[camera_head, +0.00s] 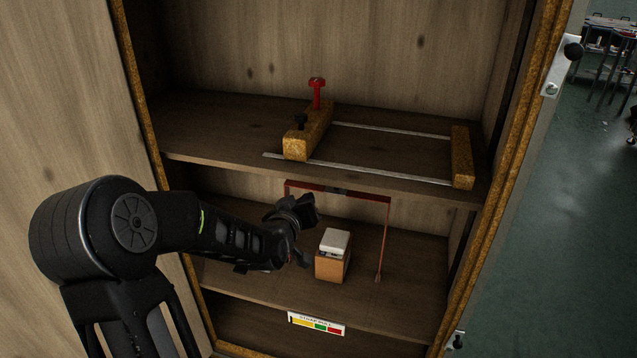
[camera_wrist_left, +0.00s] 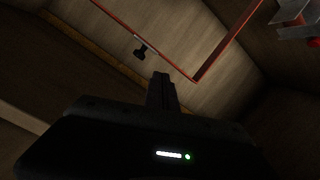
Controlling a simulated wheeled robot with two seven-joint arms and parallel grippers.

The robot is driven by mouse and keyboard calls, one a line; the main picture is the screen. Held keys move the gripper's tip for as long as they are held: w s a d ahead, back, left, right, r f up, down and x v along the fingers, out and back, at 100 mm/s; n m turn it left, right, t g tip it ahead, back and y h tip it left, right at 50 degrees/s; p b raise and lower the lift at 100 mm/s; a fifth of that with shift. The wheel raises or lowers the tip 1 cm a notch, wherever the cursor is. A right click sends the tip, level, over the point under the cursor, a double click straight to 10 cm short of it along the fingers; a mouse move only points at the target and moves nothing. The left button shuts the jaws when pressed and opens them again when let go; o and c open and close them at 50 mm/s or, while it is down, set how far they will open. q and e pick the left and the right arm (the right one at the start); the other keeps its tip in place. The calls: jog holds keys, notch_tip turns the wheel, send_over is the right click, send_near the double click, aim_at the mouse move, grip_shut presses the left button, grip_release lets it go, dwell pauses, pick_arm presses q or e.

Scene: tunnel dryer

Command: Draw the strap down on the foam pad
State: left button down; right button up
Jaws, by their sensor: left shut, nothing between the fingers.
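A thin red strap or frame (camera_head: 387,232) forms an upside-down U in the lower bay, its top just under the upper shelf. Its right leg hangs down to a small end near the lower shelf. A small block with a white top (camera_head: 335,241) and an orange-brown body, possibly the foam pad, stands on the lower shelf inside the U. My left gripper (camera_head: 303,207) is at the U's upper left, above and left of the block, apart from it. It is shut and empty. The wrist view shows its shut fingers (camera_wrist_left: 162,91) below red bars (camera_wrist_left: 228,47). The U's left leg is mostly hidden.
The upper shelf (camera_head: 215,125) holds a wooden frame (camera_head: 462,160) with metal rails and a red clamp knob (camera_head: 317,92). A label with yellow, green and red patches (camera_head: 316,323) is on the lower shelf's front edge. Cabinet side walls bound the bay; the lower shelf's right is clear.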

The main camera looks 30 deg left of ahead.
aim_at(319, 186)
pick_arm(q)
jog(key=m, duration=0.5)
jog(key=shift+r, duration=0.1)
jog(key=shift+w, duration=0.1)
jog(key=x, duration=0.9)
jog(key=shift+w+a, duration=0.1)
jog(key=shift+w, duration=0.3)
pick_arm(e)
jog(key=shift+f, duration=0.1)
